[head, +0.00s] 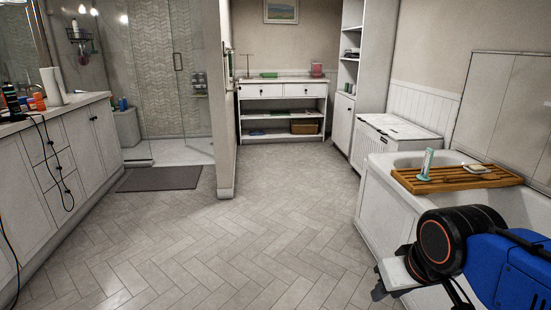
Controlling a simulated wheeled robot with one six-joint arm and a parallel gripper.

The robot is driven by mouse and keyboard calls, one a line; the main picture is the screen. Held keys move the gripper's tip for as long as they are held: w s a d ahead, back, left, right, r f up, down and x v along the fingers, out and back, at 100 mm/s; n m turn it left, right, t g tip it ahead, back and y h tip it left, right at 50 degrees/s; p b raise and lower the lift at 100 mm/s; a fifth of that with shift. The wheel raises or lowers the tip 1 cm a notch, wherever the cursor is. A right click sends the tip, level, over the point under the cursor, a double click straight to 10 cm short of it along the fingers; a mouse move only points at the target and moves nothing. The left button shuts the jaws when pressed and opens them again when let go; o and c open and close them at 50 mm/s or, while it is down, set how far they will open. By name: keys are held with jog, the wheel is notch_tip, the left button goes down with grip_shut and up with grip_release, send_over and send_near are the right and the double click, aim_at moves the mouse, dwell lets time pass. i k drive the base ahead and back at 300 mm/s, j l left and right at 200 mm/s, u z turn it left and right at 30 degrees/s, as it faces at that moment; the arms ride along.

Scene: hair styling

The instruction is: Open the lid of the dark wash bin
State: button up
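A low white box with a flat top (400,127) stands against the right wall, behind the bathtub. It looks like a wash bin, and its top looks shut. Small dark marks show on its top, too small to read. No dark-coloured bin shows, and I cannot tell which part of the box is for dark wash. The bathtub hides part of its front. My arm, blue and black, reaches in at the lower right. The end of my gripper (388,277) shows in part, low in front of the bathtub and far from the box. Its fingers are not clear.
The white bathtub (376,200) with a wooden tray (455,178) stands close on the right. A tall white cabinet (342,122) and a white console table (282,89) stand at the back. A vanity (75,155) lines the left.

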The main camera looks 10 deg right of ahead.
aim_at(398, 132)
jog(key=i, duration=1.7)
jog(key=i+z, duration=0.15)
jog(key=i, duration=0.3)
jog(key=i+j+z, duration=0.15)
jog(key=i, duration=0.25)
jog(key=i+j+z, duration=0.1)
jog(key=i, duration=0.35)
jog(key=i+j+z, duration=0.15)
jog(key=i, duration=0.25)
jog(key=i+j+z, duration=0.35)
jog(key=i, duration=0.15)
jog(key=i+j+z, duration=0.4)
jog(key=i+j, duration=0.05)
